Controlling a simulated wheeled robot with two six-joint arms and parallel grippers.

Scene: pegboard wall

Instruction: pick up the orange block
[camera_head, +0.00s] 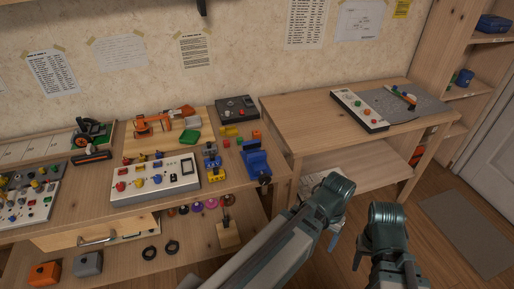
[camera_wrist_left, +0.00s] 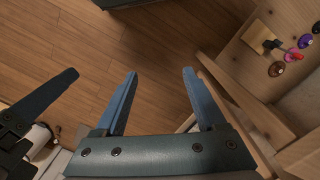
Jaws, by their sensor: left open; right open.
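A small orange block (camera_head: 257,134) sits on the left workbench, near its back right, just behind the blue vise. A larger orange box-like piece (camera_head: 44,273) lies on the lower shelf at the bottom left. My left gripper (camera_head: 334,240) is low, in front of the gap between the benches, well away from both. In the left wrist view its jaws (camera_wrist_left: 160,70) are open and empty over the floor. My right gripper (camera_head: 358,254) is close beside it on the right, apart from any block; one of its fingers (camera_wrist_left: 55,92) shows in the left wrist view.
The blue vise (camera_head: 257,162) and yellow and green pieces (camera_head: 229,131) crowd around the small orange block. A white control panel (camera_head: 155,181) stands left of it. The right bench (camera_head: 310,115) has bare wood on its left. Coloured rings (camera_wrist_left: 292,57) lie on the lower shelf.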

